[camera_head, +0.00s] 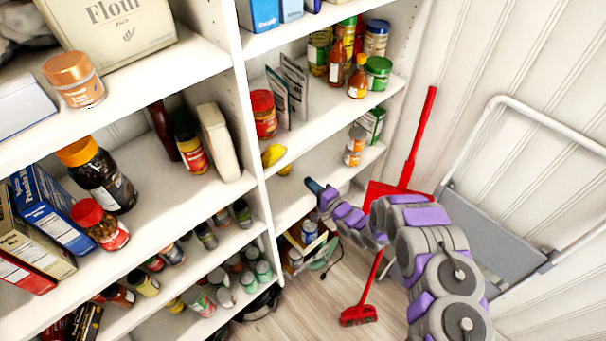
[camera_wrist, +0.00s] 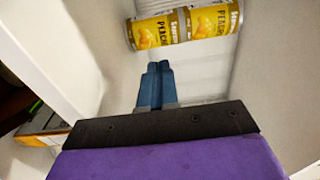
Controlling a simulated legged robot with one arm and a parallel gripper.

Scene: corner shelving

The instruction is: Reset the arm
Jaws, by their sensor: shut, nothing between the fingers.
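My arm reaches from the lower right toward the shelving in the head view. Beyond the fingertips in the wrist view are yellow peach cans (camera_wrist: 185,25), apart from the fingers.
White shelves (camera_head: 300,205) full of jars, boxes and bottles fill the left and middle. A red broom (camera_head: 408,165) and dustpan stand right of the shelves, close behind my arm. A folded step ladder (camera_head: 500,235) leans on the right wall. Wooden floor (camera_head: 335,300) shows below.

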